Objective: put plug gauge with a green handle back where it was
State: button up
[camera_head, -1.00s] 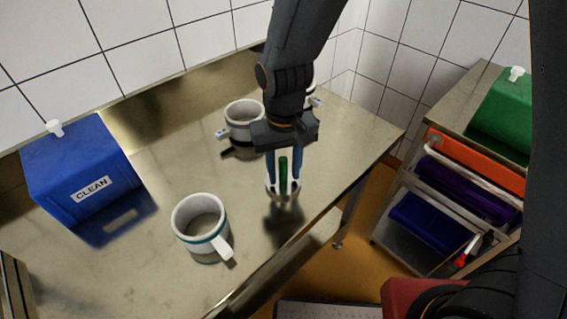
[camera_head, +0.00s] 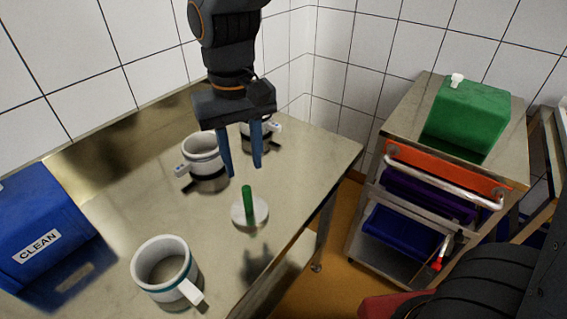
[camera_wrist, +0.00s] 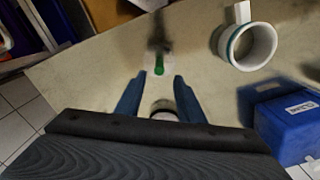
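The plug gauge has a green handle (camera_head: 247,199) and a pale round disc base (camera_head: 250,213). It stands upright on the metal table (camera_head: 110,190), near its front edge. My gripper (camera_head: 243,171) is open and empty, above and slightly behind the handle, apart from it. In the wrist view, the green handle (camera_wrist: 159,67) shows just beyond and between my spread fingertips (camera_wrist: 156,80). A white cup-like mould with a teal band (camera_head: 163,267) stands at the front left of the gauge. Another white mould (camera_head: 201,150) stands behind it, and a third (camera_head: 267,133) is partly hidden by my gripper.
A blue box labelled CLEAN (camera_head: 38,235) stands at the table's left. To the right, past a floor gap, a metal trolley (camera_head: 402,120) carries a green box (camera_head: 468,115) and has orange, purple and blue bins below. Bare table lies left of the gauge.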

jog(key=s+d+f+m, duration=0.1)
jog(key=d+f, duration=0.3)
jog(key=d, duration=0.8)
jog(key=s+d+f+m+t, duration=0.1)
jog(key=d+f+m, duration=0.2)
jog(key=d, duration=0.9)
jog(key=shift+f, duration=0.5)
jog(key=shift+a, duration=0.15)
jog(key=shift+c, duration=0.5)
